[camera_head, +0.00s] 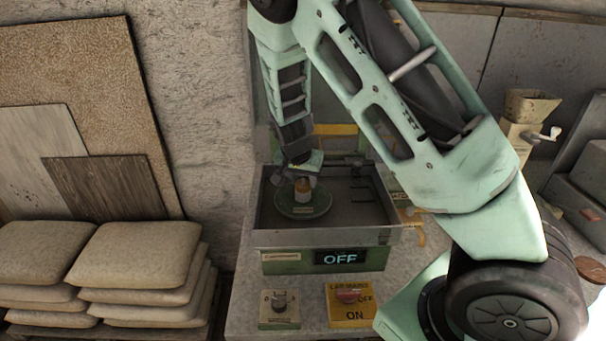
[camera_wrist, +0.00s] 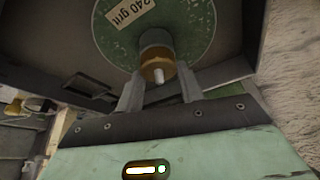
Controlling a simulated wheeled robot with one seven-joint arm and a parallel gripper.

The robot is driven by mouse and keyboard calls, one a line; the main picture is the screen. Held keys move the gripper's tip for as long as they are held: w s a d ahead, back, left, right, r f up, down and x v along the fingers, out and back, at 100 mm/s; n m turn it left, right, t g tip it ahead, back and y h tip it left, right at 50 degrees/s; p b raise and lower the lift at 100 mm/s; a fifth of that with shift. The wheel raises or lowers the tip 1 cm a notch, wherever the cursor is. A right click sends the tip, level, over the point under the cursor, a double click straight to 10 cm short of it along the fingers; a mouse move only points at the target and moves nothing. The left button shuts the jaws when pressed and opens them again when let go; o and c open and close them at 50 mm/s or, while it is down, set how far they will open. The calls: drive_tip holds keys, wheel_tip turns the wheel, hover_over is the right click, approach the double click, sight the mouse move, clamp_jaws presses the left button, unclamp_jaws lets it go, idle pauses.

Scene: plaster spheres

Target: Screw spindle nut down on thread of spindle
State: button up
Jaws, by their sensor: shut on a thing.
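The spindle nut (camera_wrist: 157,64) is brass-coloured and sits on the spindle (camera_wrist: 158,76), whose pale end sticks out through it. It also shows in the head view as a small orange piece (camera_head: 302,186) above the green disc. The green disc (camera_wrist: 195,35), labelled "240 grit", lies behind the nut; in the head view the disc (camera_head: 296,211) lies flat in the machine's basin. My gripper (camera_wrist: 160,73) reaches down over the spindle, with one finger on each side of the nut, shut on it. The thread is mostly hidden by the nut.
The grey metal basin (camera_head: 318,238) has walls around the disc, and its front display (camera_head: 340,257) reads OFF. A knob box (camera_head: 279,308) and a yellow box with a red button (camera_head: 348,295) stand in front. Stacked sacks (camera_head: 135,250) lie left; a hopper with crank (camera_head: 528,118) stands right.

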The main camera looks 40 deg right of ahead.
drive_tip(key=shift+r+m+g+p, duration=0.1)
drive_tip(key=shift+m+g+p, duration=0.2)
drive_tip(key=shift+m+p, duration=0.65)
drive_tip(key=shift+m+g+h+p, duration=0.3)
drive_tip(key=shift+m+g+p, duration=0.1)
drive_tip(key=shift+m+p, duration=0.7)
drive_tip(key=o, duration=1.1)
drive_tip(key=shift+c, duration=1.2)
